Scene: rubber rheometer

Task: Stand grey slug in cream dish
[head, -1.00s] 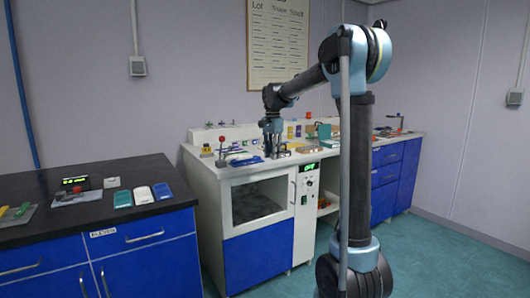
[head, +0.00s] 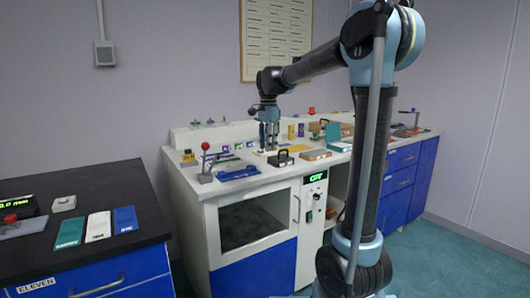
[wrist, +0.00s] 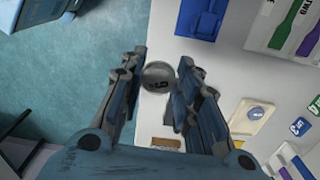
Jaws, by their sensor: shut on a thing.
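In the wrist view a round grey slug (wrist: 158,77) with dark marking on its end face sits between the two fingers of my gripper (wrist: 162,60). The gripper is shut on it. In the head view my gripper (head: 268,142) points down over the white bench, and the slug is too small to make out there. A cream, rounded dish-like piece (wrist: 250,116) lies on the white surface to the right of the fingers in the wrist view. It looks like the cream dish, apart from the slug.
The white bench (head: 190,180) holds a red-knobbed lever (head: 205,160), blue pieces (head: 238,172) and a black-handled block (head: 284,158). A blue block (wrist: 200,18) lies ahead in the wrist view. Teal floor (wrist: 80,70) shows left of the fingers. A dark counter (head: 80,205) stands at left.

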